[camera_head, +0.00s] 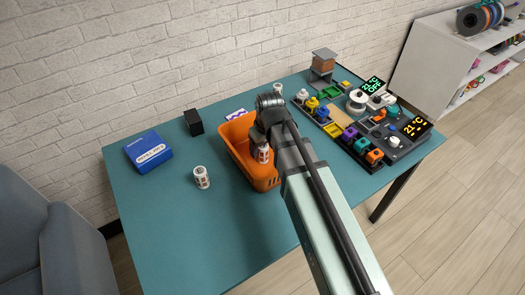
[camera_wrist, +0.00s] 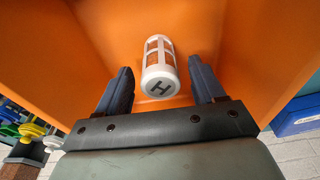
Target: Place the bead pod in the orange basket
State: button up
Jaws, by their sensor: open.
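The bead pod (camera_wrist: 159,70), a white caged cylinder with an H on its end cap, is inside the orange basket (camera_wrist: 90,22). In the head view the pod (camera_head: 263,153) shows in the basket (camera_head: 233,138), partly covered by my arm. My gripper (camera_wrist: 160,64) is open, with one dark finger on each side of the pod and a visible gap to each. Its fingers are mostly hidden in the head view. Whether the pod rests on the basket floor is hard to tell.
Similar white pods stand on the teal table (camera_head: 150,215): one left of the basket (camera_head: 201,177), one behind it (camera_head: 278,88). A blue box (camera_head: 148,152) and a black block (camera_head: 193,122) are at the left. Trays and devices crowd the right side. The front left is clear.

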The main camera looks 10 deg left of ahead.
jog(key=r, duration=0.6)
jog(key=s+d+r, duration=0.1)
jog(key=r, duration=0.2)
jog(key=shift+o, duration=0.3)
